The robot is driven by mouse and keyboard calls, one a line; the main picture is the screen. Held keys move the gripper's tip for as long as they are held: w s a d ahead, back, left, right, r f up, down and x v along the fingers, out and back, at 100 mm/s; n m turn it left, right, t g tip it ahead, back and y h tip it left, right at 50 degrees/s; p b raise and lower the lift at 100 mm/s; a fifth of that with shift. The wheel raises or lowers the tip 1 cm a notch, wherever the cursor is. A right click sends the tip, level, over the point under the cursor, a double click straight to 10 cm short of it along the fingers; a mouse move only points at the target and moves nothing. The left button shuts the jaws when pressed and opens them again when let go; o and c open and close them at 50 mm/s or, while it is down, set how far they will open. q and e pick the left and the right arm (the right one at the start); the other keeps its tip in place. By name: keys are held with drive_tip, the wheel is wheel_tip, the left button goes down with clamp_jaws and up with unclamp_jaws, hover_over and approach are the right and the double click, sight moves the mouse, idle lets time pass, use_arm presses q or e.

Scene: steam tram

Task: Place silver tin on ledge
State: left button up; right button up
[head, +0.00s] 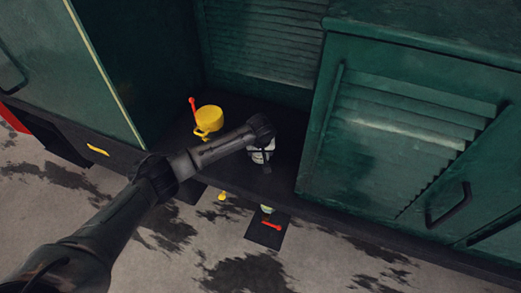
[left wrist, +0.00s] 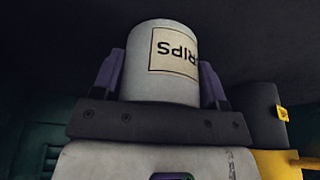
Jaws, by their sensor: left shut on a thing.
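My left gripper (head: 264,163) reaches in over a dark ledge (head: 180,143) between the green panels. It is shut on a pale silver tin (head: 260,153), partly hidden by my arm in the head view. In the left wrist view the tin (left wrist: 145,60) sits between the two purple-grey fingers (left wrist: 162,80), and its cream label shows letters upside down. I cannot tell whether the tin touches the ledge. My right gripper is not in view.
A yellow cup-like thing (head: 209,118) with a red-tipped stick (head: 192,104) stands just left of the tin. A green louvred cabinet (head: 400,140) closes off the right side. A small dark step (head: 267,236) with a red lever (head: 265,225) lies below the ledge.

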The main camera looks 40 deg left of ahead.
use_arm(q)
drive_tip(key=o, duration=0.9)
drive_tip(key=shift+f, duration=0.1)
drive_tip(key=shift+o, duration=0.2)
